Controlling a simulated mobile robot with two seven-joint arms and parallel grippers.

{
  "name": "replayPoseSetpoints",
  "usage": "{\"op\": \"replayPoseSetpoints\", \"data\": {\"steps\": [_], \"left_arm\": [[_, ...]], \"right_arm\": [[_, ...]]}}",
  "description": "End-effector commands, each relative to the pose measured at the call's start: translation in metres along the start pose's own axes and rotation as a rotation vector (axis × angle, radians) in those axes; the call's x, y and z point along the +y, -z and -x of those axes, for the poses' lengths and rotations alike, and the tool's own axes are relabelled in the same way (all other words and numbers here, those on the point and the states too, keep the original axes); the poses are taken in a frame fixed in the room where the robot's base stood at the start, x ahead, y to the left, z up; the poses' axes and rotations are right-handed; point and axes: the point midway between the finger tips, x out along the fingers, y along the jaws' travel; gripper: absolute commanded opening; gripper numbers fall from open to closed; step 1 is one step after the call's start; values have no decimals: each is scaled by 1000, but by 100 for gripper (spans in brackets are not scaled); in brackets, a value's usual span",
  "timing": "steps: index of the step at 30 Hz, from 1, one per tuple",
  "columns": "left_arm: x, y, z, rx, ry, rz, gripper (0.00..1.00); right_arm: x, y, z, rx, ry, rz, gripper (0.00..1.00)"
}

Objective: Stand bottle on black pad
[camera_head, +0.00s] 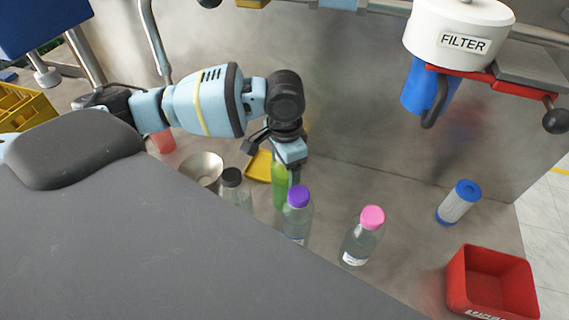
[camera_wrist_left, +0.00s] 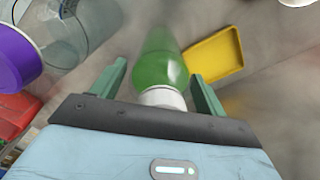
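A green bottle (camera_head: 280,184) with a white cap stands on the grey worktop. It also shows in the left wrist view (camera_wrist_left: 162,62), with its cap nearest the wrist. My left gripper (camera_head: 291,170) is at the top of this bottle. In the left wrist view the gripper (camera_wrist_left: 158,80) is open, with a finger on each side of the bottle and a visible gap at the left finger. Clear bottles with a black cap (camera_head: 231,177), purple cap (camera_head: 299,197) and pink cap (camera_head: 372,218) stand nearby. I cannot make out a black pad. My right gripper is not in view.
A yellow tray (camera_head: 258,166) lies behind the green bottle, and a metal bowl (camera_head: 203,168) is to the left. A red bin (camera_head: 490,283) and a blue-ended filter cartridge (camera_head: 459,202) are at right. A white filter housing (camera_head: 459,30) hangs above.

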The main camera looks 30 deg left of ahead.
Motion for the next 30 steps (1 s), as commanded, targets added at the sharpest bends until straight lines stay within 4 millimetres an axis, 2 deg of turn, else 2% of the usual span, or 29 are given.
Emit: {"op": "replayPoseSetpoints", "data": {"steps": [10,14,30], "left_arm": [[0,0,0,-1,-1,0,83],[0,0,7,1,-1,0,83],[0,1,105,3,-1,0,83]], "right_arm": [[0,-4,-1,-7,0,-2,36],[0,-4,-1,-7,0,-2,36],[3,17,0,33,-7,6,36]]}}
